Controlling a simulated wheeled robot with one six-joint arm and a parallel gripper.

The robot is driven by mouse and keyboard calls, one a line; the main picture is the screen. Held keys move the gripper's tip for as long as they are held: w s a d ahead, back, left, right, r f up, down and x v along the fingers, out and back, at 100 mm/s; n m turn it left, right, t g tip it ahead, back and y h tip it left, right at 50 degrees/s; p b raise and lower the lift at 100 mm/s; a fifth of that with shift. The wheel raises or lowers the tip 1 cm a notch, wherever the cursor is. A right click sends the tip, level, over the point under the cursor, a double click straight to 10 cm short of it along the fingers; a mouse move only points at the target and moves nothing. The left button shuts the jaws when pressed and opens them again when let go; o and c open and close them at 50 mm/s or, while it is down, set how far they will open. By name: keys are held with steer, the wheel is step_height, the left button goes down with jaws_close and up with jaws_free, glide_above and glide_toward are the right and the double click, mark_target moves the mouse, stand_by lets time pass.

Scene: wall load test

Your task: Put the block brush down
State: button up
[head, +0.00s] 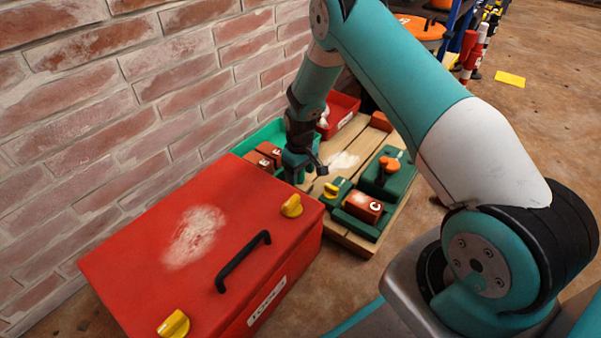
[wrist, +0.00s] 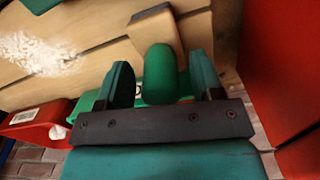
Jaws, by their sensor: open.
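My gripper (head: 302,165) hangs over the left side of the wooden pallet, beside the green bin. In the wrist view my gripper (wrist: 160,68) has its two fingers apart. A green rounded handle (wrist: 160,78) stands between them with a gap on each side; it may be the block brush's handle. In the head view my gripper and wrist cover that spot, so I cannot make out the brush there.
The wooden pallet (head: 345,238) bears a green case (head: 402,182) with an orange handle and a brick marked C (head: 363,206). A green bin (head: 272,134) holds red bricks. A red bin (head: 346,104) is behind. A large red toolbox (head: 150,240) is close on the left, by the brick wall (head: 120,100).

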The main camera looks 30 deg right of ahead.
steer(key=r+p, duration=0.3)
steer(key=r, duration=0.3)
steer(key=r+p, duration=0.4)
steer(key=r, duration=0.2)
steer(key=shift+a, duration=0.2)
steer(key=s+a+r+n+y, duration=0.1)
steer(key=s+a+r, duration=0.45)
steer(key=r, duration=0.45)
steer(key=s+a+r+n+y, duration=0.1)
steer(key=s+a+r, duration=0.5)
steer(key=r, duration=0.5)
steer(key=s+a+r, duration=0.2)
steer(key=s+r, duration=0.1)
steer(key=s, duration=0.3)
steer(key=s+a+r+n+y, duration=0.1)
steer(key=s+a+r, duration=0.1)
steer(key=s, duration=0.5)
steer(key=s+a+r+n+y, duration=0.1)
steer(key=s+a+r, duration=0.2)
steer(key=s, duration=0.4)
steer(key=shift+r, duration=0.45)
step_height(320, 180, up, 52)
steer(key=p, duration=5.2)
